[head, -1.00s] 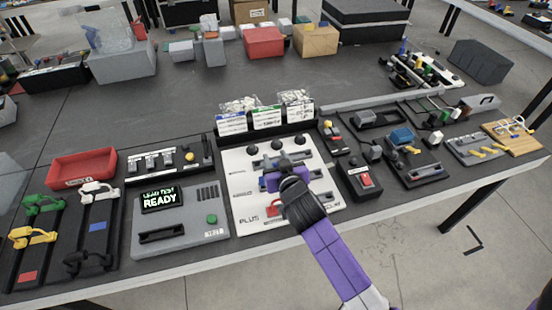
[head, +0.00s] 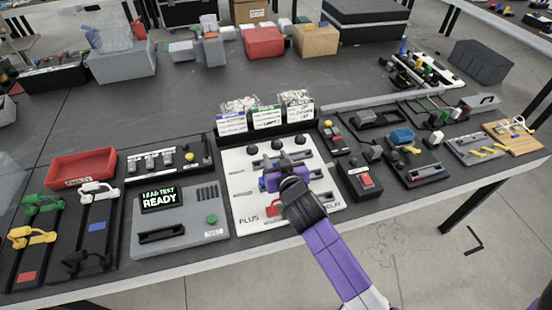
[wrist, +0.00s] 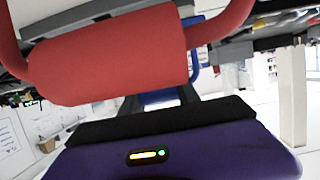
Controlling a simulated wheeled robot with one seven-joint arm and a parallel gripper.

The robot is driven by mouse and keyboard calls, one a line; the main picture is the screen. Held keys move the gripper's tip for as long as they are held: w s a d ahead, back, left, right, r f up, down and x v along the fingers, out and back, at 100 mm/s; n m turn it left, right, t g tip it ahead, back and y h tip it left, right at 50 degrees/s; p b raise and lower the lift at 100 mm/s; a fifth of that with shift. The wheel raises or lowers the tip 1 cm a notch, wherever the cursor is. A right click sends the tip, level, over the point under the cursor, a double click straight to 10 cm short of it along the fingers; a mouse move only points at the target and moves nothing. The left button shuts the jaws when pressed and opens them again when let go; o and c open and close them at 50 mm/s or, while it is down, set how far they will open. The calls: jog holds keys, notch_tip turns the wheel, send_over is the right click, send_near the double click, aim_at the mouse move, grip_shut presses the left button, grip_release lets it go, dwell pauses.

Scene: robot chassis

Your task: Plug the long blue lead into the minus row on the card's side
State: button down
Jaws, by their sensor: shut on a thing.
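My purple gripper (head: 272,181) is low over the white card (head: 243,203), which carries dark slotted rows and black knobs. It is shut on the blue lead (head: 262,184), of which only a little blue shows at the jaws. In the wrist view, parts of the blue lead (wrist: 160,97) show beyond the dark fingers. A red lead (head: 273,209) sits on the card near the PLUS print. Its thick red handle (wrist: 110,55) fills the upper left of the wrist view, close to the camera. My gripper and wrist hide the blue lead's ends, so its seating cannot be told.
A tester (head: 180,225) left of the card reads "LEAD TEST READY". A rack (head: 97,240) at far left holds green, yellow, white and black leads. A red tray (head: 80,167) stands behind it. A box with a red switch (head: 362,182) stands close on the card's right.

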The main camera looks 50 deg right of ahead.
jog(key=shift+f+b, duration=1.2)
jog(key=shift+f, duration=0.2)
jog(key=c, duration=0.8)
grip_release()
jog(key=shift+r, duration=0.1)
jog(key=b+v, duration=0.1)
jog(key=v, duration=0.6)
jog(key=shift+s+a+r, duration=0.1)
jog(key=shift+s+a, duration=0.1)
jog(key=shift+s, duration=0.1)
